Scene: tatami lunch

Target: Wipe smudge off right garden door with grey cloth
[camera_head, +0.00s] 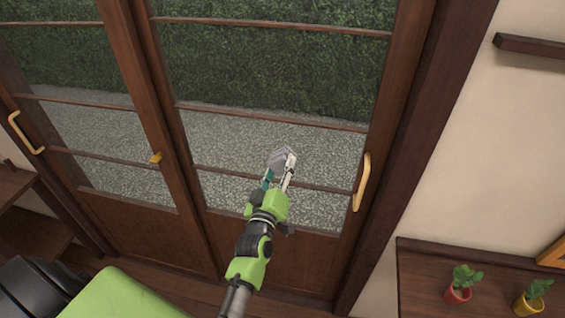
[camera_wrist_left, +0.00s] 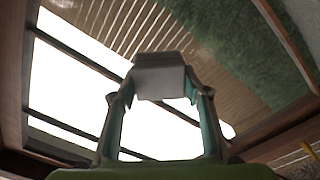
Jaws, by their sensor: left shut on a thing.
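The right garden door (camera_head: 284,236) has glass panes in a brown wooden frame, with a tan handle (camera_head: 362,182) on its right side. My left gripper (camera_head: 279,172) is in front of its lower glass. It is shut on the grey cloth (camera_head: 281,157), which shows as a small folded block at the fingertips. The cloth also shows between the fingers in the left wrist view (camera_wrist_left: 159,76). I cannot tell whether the cloth touches the glass. I cannot make out a smudge; the cloth and gripper cover part of the pane. My right gripper is not in view.
The left garden door (camera_head: 130,225) has its own handle (camera_head: 26,133), and a small yellow latch (camera_head: 156,158) sits between the doors. A wooden shelf (camera_head: 420,275) at the lower right holds a red-potted plant (camera_head: 459,292) and a yellow-potted plant (camera_head: 528,303). A wall shelf (camera_head: 530,45) juts out above.

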